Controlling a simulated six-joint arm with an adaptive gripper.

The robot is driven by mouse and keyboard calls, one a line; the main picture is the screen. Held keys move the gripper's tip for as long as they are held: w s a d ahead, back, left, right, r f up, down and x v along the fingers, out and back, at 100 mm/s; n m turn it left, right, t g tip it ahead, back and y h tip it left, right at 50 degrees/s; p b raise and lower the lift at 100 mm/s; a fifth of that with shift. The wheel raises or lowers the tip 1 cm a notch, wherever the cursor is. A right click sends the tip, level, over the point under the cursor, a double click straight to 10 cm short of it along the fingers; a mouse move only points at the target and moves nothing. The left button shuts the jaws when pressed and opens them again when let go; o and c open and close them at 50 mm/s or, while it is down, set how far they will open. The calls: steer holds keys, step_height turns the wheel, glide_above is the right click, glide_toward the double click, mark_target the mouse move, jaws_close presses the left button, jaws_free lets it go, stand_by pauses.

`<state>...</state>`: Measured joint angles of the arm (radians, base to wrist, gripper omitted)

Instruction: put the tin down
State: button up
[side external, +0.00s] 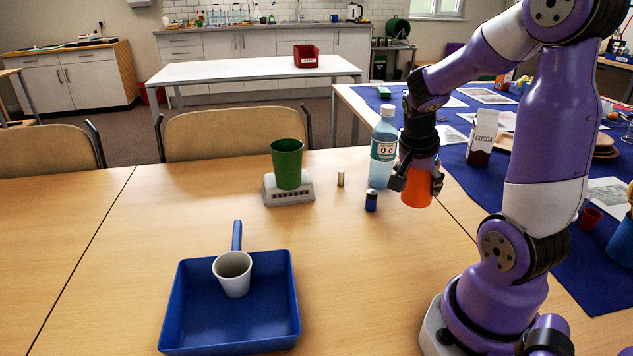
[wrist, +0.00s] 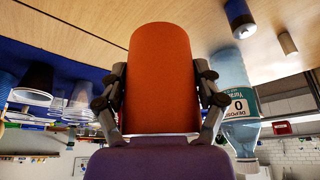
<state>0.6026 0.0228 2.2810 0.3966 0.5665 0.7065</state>
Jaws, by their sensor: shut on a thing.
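My gripper (side external: 418,181) is shut on an orange tin (side external: 417,193), with a finger on each side of it. The tin hangs below my wrist at the right side of the wooden table, just right of the clear bottle. I cannot tell whether its lower end touches the table. In the wrist view the tin (wrist: 160,75) fills the middle between the two fingers of my gripper (wrist: 160,90), and part of its side is hidden by them.
A green cup (side external: 287,163) stands on a grey scale (side external: 270,192). A blue dustpan (side external: 188,300) holds a white cup (side external: 233,275). The middle front table is clear.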

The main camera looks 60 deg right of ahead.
mark_target(428, 186)
steer(key=d, duration=0.1)
steer(key=s+d+f, duration=0.1)
steer(key=d+f, duration=0.1)
steer(key=shift+s, duration=0.25)
steer(key=shift+f, duration=2)
steer(key=shift+f, duration=0.15)
steer(key=o, duration=1.3)
steer(key=v, duration=1.2)
steer(key=shift+w, duration=0.1)
steer(key=w+a+r+n+t+y, duration=0.1)
steer(key=a+n+t, duration=0.1)
steer(key=a+n, duration=0.4)
steer(key=w+a+r+n+t+y, duration=0.1)
steer(key=a+n+y, duration=0.1)
steer(key=a+n, duration=0.4)
steer(key=w+a+r+n+t+y, duration=0.1)
steer(key=a+r+n+t, duration=0.1)
steer(key=a+n, duration=0.4)
steer(key=shift+w+a+r+t+y, duration=0.1)
steer(key=shift+w+a+t+y, duration=0.1)
steer(key=shift+a, duration=0.5)
steer(key=shift+w+a+t+y, duration=0.1)
steer(key=shift+w+a, duration=0.1)
steer(key=shift+a, duration=0.45)
